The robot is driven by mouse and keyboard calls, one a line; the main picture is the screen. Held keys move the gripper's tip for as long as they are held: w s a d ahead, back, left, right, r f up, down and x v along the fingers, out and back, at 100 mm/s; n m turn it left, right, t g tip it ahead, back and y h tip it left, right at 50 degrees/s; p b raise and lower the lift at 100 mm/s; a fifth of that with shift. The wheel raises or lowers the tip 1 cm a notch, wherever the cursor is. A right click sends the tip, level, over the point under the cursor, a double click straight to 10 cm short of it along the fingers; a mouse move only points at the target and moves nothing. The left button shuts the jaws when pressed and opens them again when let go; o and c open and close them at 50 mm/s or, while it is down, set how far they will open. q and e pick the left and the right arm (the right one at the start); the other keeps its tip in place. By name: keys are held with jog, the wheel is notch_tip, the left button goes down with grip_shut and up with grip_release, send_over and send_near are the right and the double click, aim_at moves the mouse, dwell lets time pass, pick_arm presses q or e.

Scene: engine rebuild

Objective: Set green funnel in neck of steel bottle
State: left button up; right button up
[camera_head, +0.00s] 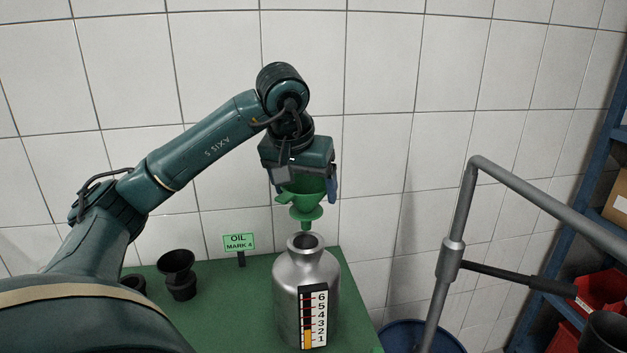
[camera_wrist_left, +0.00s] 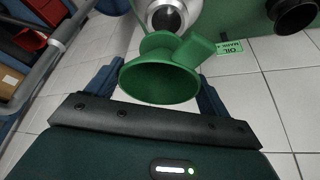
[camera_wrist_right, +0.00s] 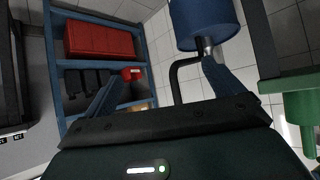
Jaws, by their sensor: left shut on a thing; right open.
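The green funnel (camera_head: 306,190) is held by my left gripper (camera_head: 306,182), its spout pointing down. The spout tip is just above the open neck of the steel bottle (camera_head: 290,285), apart from it or nearly so. In the left wrist view the funnel (camera_wrist_left: 160,75) sits between the blue fingers, and the bottle (camera_wrist_left: 168,14) shows beyond it at the top. The bottle stands upright on the green table (camera_head: 222,318) and has a level gauge (camera_head: 313,318) on its front. My right gripper (camera_wrist_right: 155,85) is open and empty, away from the table.
Black funnels or cups (camera_head: 178,275) stand left of the bottle. A green OIL sign (camera_head: 239,243) stands behind. A grey pipe frame (camera_head: 455,240) rises at right. A blue drum (camera_head: 415,337) is beside the table. Blue shelving (camera_head: 540,260) with red bins is far right.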

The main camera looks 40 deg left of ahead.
aim_at(303, 210)
pick_arm(q)
jog(key=shift+s+f+b, duration=0.15)
jog(key=shift+f+b, duration=0.15)
jog(key=shift+f, duration=0.3)
notch_tip(303, 210, down, 3)
jog(key=shift+b, duration=1)
jog(key=shift+f+b, duration=0.35)
jog(key=shift+f, duration=0.05)
jog(key=shift+f+b, duration=0.3)
pick_arm(e)
jog(key=shift+w+a+f+t+y, duration=0.15)
jog(key=shift+a+f+t+y, duration=0.2)
jog(key=shift+a+t, duration=0.1)
pick_arm(q)
jog(key=shift+r, duration=0.1)
pick_arm(e)
jog(key=shift+f, duration=0.1)
jog(key=shift+w+a+r, duration=0.1)
jog(key=shift+w+r, duration=0.1)
jog(key=shift+w, duration=0.05)
pick_arm(q)
jog(key=shift+p, duration=0.35)
pick_arm(e)
jog(key=shift+r, duration=0.2)
